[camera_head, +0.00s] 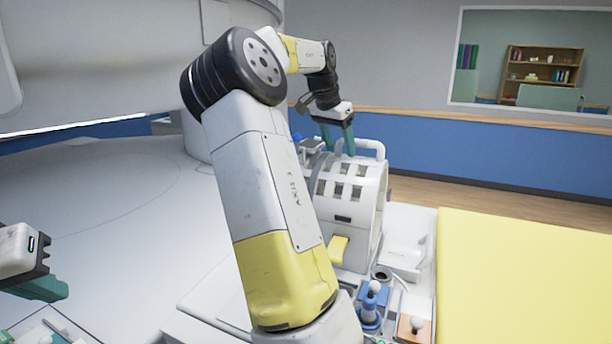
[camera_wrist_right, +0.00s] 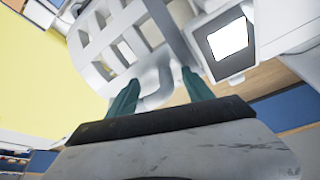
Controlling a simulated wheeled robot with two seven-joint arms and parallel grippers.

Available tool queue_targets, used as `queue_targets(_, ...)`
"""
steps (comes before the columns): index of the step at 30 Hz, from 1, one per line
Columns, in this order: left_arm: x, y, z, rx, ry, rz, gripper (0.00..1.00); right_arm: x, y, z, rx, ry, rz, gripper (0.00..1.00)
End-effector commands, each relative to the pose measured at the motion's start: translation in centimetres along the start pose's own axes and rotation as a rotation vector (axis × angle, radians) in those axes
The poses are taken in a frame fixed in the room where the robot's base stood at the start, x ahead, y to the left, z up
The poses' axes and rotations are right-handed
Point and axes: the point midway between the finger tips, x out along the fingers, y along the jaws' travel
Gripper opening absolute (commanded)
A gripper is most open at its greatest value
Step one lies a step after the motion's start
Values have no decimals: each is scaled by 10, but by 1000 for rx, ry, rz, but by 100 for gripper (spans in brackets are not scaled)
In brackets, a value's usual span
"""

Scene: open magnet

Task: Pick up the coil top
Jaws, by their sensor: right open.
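The coil top (camera_head: 352,188) is a white arched shell with rectangular windows. It sits on the white coil unit beyond my right arm, which hides part of its left side. A white loop handle (camera_head: 371,146) rises at its far top. My right gripper (camera_head: 340,152) is open, green fingers pointing down at the handle end of the coil top. In the right wrist view, the coil top (camera_wrist_right: 104,42) fills the upper left and a white loop lies between the fingers (camera_wrist_right: 160,77); contact cannot be told. My left gripper (camera_head: 62,290) is at the far left edge, partly cut off.
A yellow table pad (camera_head: 525,270) is at right. A box with a bright screen (camera_wrist_right: 228,40) is beside the coil. The large white scanner fills the left.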

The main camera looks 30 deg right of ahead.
Motion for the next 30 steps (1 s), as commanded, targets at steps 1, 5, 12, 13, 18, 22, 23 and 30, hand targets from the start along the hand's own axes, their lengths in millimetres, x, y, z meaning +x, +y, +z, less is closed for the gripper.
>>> queue_targets(1,0,0,0,0,0,0,0,0,0,0,0,0,0,48)
queue_targets(5,0,0,0,0,0,0,0,0,0,0,0,0,-1,23)
queue_targets(12,0,0,0,0,0,0,0,0,0,0,-1,1,1,0)
queue_targets(13,0,0,0,0,0,0,0,0,0,-1,-1,1,1,0)
queue_targets(18,0,0,0,0,0,0,0,0,2,-1,0,1,3,0)
queue_targets(22,0,0,0,0,0,0,0,0,2,-1,1,1,4,0)
queue_targets(23,0,0,0,0,0,0,0,0,2,-1,1,1,5,0)
queue_targets(30,0,0,0,0,0,0,0,0,4,-2,2,2,7,0)
